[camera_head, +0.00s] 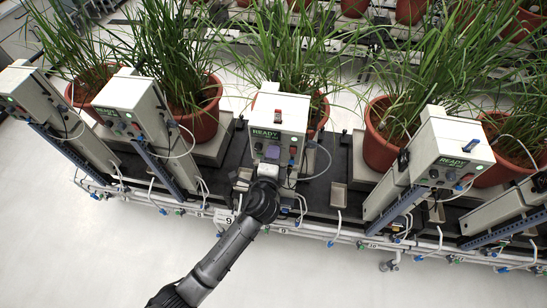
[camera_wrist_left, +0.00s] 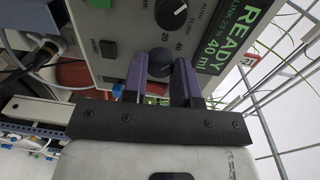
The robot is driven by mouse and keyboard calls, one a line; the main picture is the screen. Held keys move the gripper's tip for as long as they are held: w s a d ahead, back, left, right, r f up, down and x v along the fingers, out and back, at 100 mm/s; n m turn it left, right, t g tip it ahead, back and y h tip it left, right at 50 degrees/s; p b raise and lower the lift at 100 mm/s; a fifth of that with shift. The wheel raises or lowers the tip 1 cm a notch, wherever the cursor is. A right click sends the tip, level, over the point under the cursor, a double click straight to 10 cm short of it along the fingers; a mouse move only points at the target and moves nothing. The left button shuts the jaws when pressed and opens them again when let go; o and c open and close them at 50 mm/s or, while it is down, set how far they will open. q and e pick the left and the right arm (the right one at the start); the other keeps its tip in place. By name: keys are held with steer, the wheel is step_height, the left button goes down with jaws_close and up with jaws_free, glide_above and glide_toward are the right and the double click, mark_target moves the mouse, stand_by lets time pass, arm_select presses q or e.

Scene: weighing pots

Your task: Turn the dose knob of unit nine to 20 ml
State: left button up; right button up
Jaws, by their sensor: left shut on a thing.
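The unit that my left arm reaches is a pale grey control box (camera_head: 285,106) with a green READY display (camera_head: 266,134). A plate marked 9 (camera_head: 228,220) is on the bench rail below it. In the left wrist view the display (camera_wrist_left: 213,48) reads READY, 40 ml. The dark round dose knob (camera_wrist_left: 160,65) has the marks 20 and 40 beside it. My left gripper (camera_wrist_left: 161,76) has its purple fingers on either side of this knob, shut on it. In the head view the gripper (camera_head: 271,153) is at the box front, and the knob is hidden. My right gripper is not in view.
A black switch (camera_wrist_left: 108,48) is also on the panel. Similar units (camera_head: 449,147) stand along the bench, with potted plants (camera_head: 197,113) behind. The floor in front is clear.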

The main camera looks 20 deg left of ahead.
arm_select(q)
steer(key=n+b, duration=0.2)
steer(key=n, duration=0.5)
steer(key=shift+f+h, duration=0.1)
steer(key=shift+h, duration=0.2)
steer(key=shift+n, duration=0.3)
steer(key=o, duration=0.9)
steer(key=s, duration=0.4)
steer(key=s+d, duration=0.1)
steer(key=s, duration=0.4)
steer(key=s+d+b, duration=0.1)
steer(key=s, duration=0.3)
steer(key=shift+s+r, duration=0.3)
steer(key=shift+s, duration=0.05)
